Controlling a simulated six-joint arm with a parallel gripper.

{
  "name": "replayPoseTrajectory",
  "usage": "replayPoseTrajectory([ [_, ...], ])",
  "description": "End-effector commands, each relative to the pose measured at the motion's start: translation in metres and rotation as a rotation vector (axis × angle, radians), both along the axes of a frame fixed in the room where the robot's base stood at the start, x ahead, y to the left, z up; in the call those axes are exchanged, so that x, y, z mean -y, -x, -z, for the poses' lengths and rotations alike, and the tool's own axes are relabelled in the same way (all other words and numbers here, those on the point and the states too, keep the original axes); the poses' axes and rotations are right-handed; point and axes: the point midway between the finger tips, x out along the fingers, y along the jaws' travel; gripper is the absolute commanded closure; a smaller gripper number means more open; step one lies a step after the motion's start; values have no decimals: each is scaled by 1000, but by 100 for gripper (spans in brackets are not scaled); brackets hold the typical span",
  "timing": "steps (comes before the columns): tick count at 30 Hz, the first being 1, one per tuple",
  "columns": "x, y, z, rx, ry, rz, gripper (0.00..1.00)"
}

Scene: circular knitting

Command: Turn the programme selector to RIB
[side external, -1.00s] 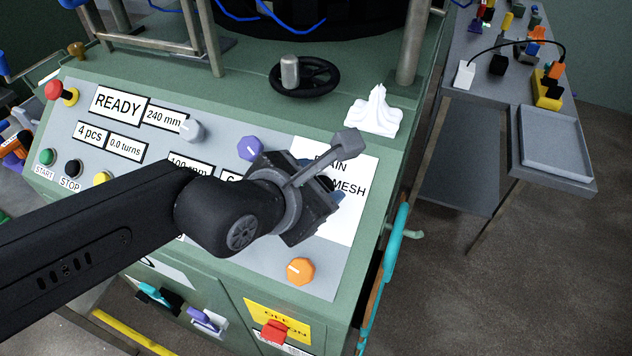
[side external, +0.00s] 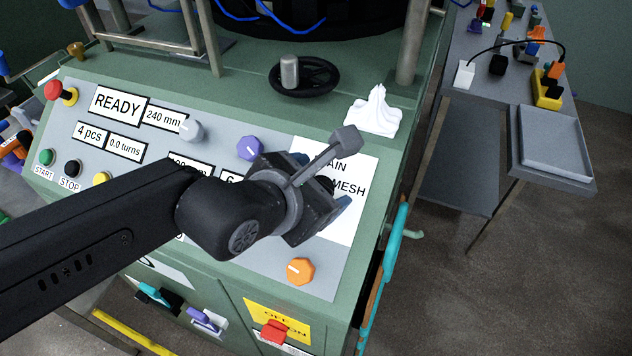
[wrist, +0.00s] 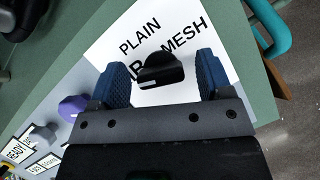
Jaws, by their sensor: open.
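The programme selector is a black knob (wrist: 160,71) on a white label plate (wrist: 118,38) printed PLAIN and MESH. A third word, starting with R, is partly covered by the knob. My gripper (wrist: 159,75) is open, with one blue finger on each side of the knob and a visible gap to both. In the side external view my gripper (side external: 322,184) hangs over the label plate (side external: 355,165) and hides most of the knob. The knob's pointer direction is not clear.
A purple knob (side external: 250,148) sits left of the plate and an orange knob (side external: 300,271) below it. A white crumpled-looking object (side external: 374,112) lies above the plate. A black handwheel (side external: 304,78) stands behind. A teal handle (side external: 396,240) lines the panel's right side.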

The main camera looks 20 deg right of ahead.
Motion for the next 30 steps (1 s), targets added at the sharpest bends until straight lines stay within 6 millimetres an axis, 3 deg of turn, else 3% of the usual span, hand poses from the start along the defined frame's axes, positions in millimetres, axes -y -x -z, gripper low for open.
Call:
replayPoseTrajectory([
  [11, -9, 6, -9, 1, 0, 1, 28],
  [30, -87, 57, -71, 1, 2, 1, 28],
])
